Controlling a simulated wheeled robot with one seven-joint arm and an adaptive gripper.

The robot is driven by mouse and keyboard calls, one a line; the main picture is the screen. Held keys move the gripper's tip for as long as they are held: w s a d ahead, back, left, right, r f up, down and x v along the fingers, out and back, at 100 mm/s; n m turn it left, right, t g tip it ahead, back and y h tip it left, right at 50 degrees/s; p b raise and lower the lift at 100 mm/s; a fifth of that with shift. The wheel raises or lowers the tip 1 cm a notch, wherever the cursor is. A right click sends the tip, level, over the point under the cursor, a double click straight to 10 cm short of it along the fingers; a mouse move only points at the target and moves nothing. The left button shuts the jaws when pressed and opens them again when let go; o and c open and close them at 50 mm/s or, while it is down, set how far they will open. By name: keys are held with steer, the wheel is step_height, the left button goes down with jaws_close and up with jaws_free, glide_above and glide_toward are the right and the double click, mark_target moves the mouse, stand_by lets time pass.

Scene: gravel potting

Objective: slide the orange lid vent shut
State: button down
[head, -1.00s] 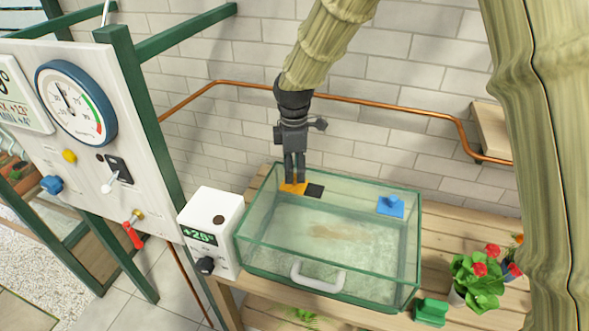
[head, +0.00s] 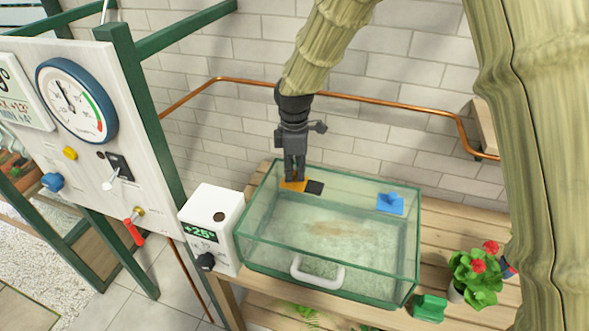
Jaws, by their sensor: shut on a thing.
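The orange lid vent (head: 291,186) lies on the clear lid of the green-rimmed glass box, near its back left corner. A dark opening (head: 315,187) shows in the lid just right of the orange vent. My gripper (head: 294,178) points down from above and is shut on the orange vent, its fingers hiding the part that they grip. A blue vent (head: 391,204) sits on the lid at the right.
The glass box (head: 322,285) stands on a slatted wooden bench (head: 455,235). A white box with a +25° display (head: 211,228) stands close at its left. A potted red-flowered plant (head: 476,275) and a green block (head: 430,308) are at the right. A copper pipe (head: 380,102) runs along the wall.

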mark_target(313, 187)
steer(key=shift+s+d+p, duration=0.15)
steer(key=shift+s+d, duration=0.1)
steer(key=shift+d, duration=0.6)
steer(key=shift+s+d+p, duration=0.2)
steer(key=shift+s+d, duration=0.1)
steer(key=shift+d, duration=0.6)
steer(key=shift+s+d+p, duration=0.15)
steer(key=shift+s+d, duration=0.1)
steer(key=shift+d, duration=0.6)
steer(key=c, duration=1.3)
jaws_free()
steer(key=shift+s+d, duration=0.1)
steer(key=shift+d, duration=0.15)
steer(key=shift+a, duration=0.25)
steer(key=shift+r, duration=0.25)
step_height(313, 187, up, 12)
steer(key=shift+d+f, duration=0.1)
steer(key=shift+f, duration=0.15)
steer(key=shift+d, duration=0.1)
